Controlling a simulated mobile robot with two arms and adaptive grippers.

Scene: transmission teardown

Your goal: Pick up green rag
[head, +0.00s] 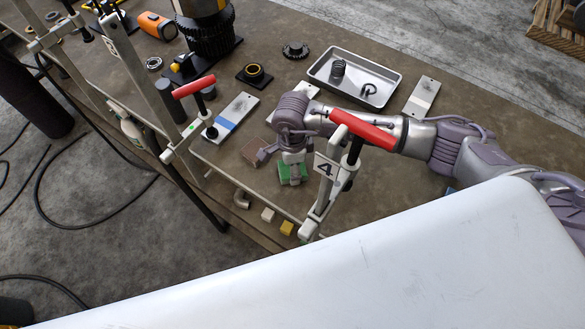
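The green rag (285,177) is a small folded green pad on the brown workbench, near its front edge. My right arm reaches in from the right, and its gripper (292,163) points down right over the rag, hiding part of it. The fingertips overlap the rag in the picture. I cannot tell whether they touch it or have closed on it. My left gripper is not in view.
A red-handled clamp marked 4 (325,180) stands just right of the rag; another red-handled clamp (195,88) is at left. Yellow (287,228) and beige blocks lie in front. A metal tray (391,76) is behind.

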